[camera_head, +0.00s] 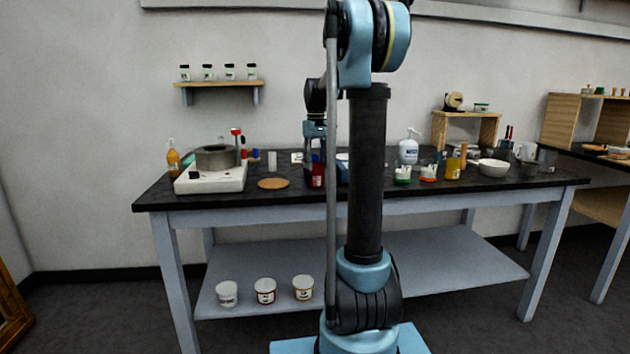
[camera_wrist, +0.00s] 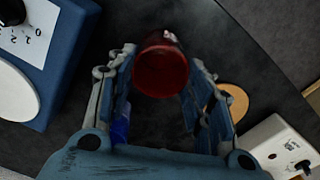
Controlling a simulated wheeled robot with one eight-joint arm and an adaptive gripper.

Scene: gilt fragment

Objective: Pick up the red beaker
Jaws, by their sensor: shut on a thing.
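The red beaker (camera_wrist: 160,70) is between the two fingers of my gripper (camera_wrist: 162,62) in the wrist view, seen from above as a dark red round shape. My gripper is shut on it, with a finger on each side. In the head view the red beaker (camera_head: 317,177) shows at the dark tabletop's front part, directly below my gripper (camera_head: 315,158). Whether its base touches the table cannot be told. My arm hides part of the table to its right.
A blue device with a dial (camera_wrist: 50,45) stands close on one side. A round cork mat (camera_wrist: 236,100) and a white hotplate (camera_wrist: 275,148) lie on the other.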

